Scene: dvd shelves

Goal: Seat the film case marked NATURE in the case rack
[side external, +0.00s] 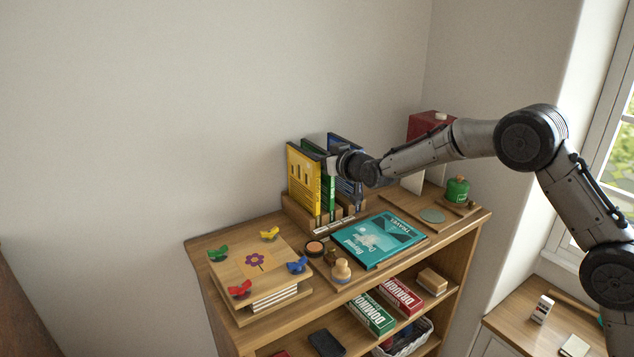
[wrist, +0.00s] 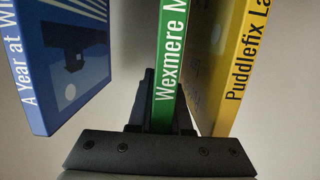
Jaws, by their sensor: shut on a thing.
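A green case (side external: 331,195) stands upright between a yellow case (side external: 304,181) and a blue case (side external: 347,187) at the wooden case rack (side external: 297,215). My gripper (wrist: 163,105) is shut on the green case by its spine, which reads "Wexmere M…" in the wrist view (wrist: 170,60). The word NATURE is not legible on any case. The yellow case (wrist: 222,75) and blue case (wrist: 65,60) flank the green one, with gaps. The green case's lower end is at the rack; I cannot tell whether it touches the bottom. My gripper (side external: 335,163) partly hides the blue case.
A teal TRAVEL case (side external: 378,238) lies flat in front of the rack. A flower-topped wooden press (side external: 255,262) with coloured wing nuts is at left. A wooden stamp (side external: 341,270), a green canister (side external: 457,189) and a red box (side external: 425,125) stand nearby.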

